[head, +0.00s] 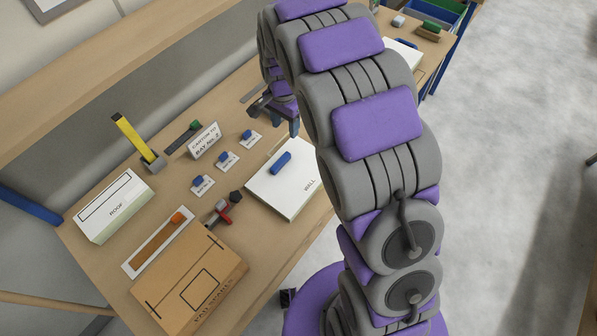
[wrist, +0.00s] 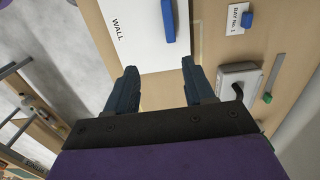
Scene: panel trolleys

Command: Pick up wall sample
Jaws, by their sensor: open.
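The wall sample (head: 300,188) is a flat white block marked WALL with a blue handle (head: 281,162) on top. It lies on the wooden bench near its front edge. In the wrist view the white block (wrist: 125,48) and its blue handle (wrist: 168,20) are at the top, beyond my fingertips. My gripper (wrist: 159,68) is open and empty, with the handle ahead of the gap and slightly right of its middle. In the head view my gripper (head: 275,116) is above the bench, behind the block, partly hidden by my arm.
A roof block (head: 115,207), a cardboard box (head: 190,280), a red-handled tool (head: 225,208) and a yellow ruler (head: 131,136) stand to the left. A grey device (wrist: 240,80) is right of my gripper. The floor at right is clear.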

